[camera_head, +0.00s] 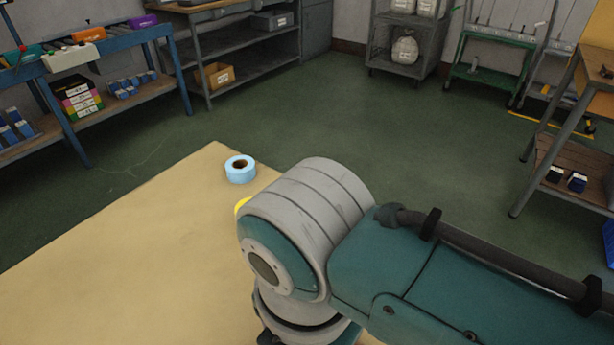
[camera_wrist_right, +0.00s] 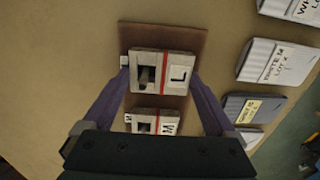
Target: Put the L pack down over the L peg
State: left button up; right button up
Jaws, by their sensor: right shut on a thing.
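In the right wrist view, the L pack (camera_wrist_right: 178,74) is a pale flat pack with a red stripe, a white label reading L and an opening on its left side. My right gripper (camera_wrist_right: 160,80) is shut on it, one purple finger at each side. The pack is over the upper part of a brown board (camera_wrist_right: 190,35). Something dark grey shows in the opening; I cannot tell how far the L peg stands in it, or whether the pack touches the board. A similar pack marked M (camera_wrist_right: 150,124) is just below, partly hidden by my gripper. My left gripper is not in view.
Several labelled packs, white (camera_wrist_right: 278,62) and grey (camera_wrist_right: 252,107), lie right of the board. In the head view, a blue tape roll (camera_head: 240,170) stands near the table's (camera_head: 120,260) far edge. My arm hides the table's right side; its left part is bare.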

jog(key=o, duration=1)
jog(key=shift+f, duration=0.1)
